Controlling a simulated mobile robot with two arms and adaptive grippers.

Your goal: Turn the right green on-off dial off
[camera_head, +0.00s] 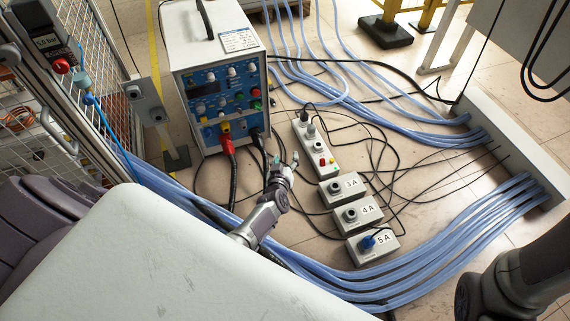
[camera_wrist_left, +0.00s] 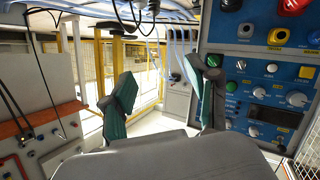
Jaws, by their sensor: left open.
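The induction heater (camera_head: 209,42) stands at upper centre in the head view, its blue control panel (camera_head: 206,105) facing forward. A small green dial (camera_head: 257,104) shows near the panel's right edge. In the left wrist view the panel (camera_wrist_left: 270,75) appears upside down at right, with two green dials, one (camera_wrist_left: 213,60) by a fingertip and another (camera_wrist_left: 231,86) farther right. My left gripper (camera_head: 283,163) is open, in front of the panel and to its lower right. Its spread fingers (camera_wrist_left: 160,78) hold nothing. Contact with a dial cannot be told. My right gripper is not in view.
Red and black cables (camera_head: 231,175) hang from the heater front. A power strip (camera_head: 316,145) and several numbered boxes (camera_head: 366,214) lie right of my left gripper. Blue hoses (camera_head: 400,285) cross the floor. A wire-mesh fence (camera_head: 92,62) stands left.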

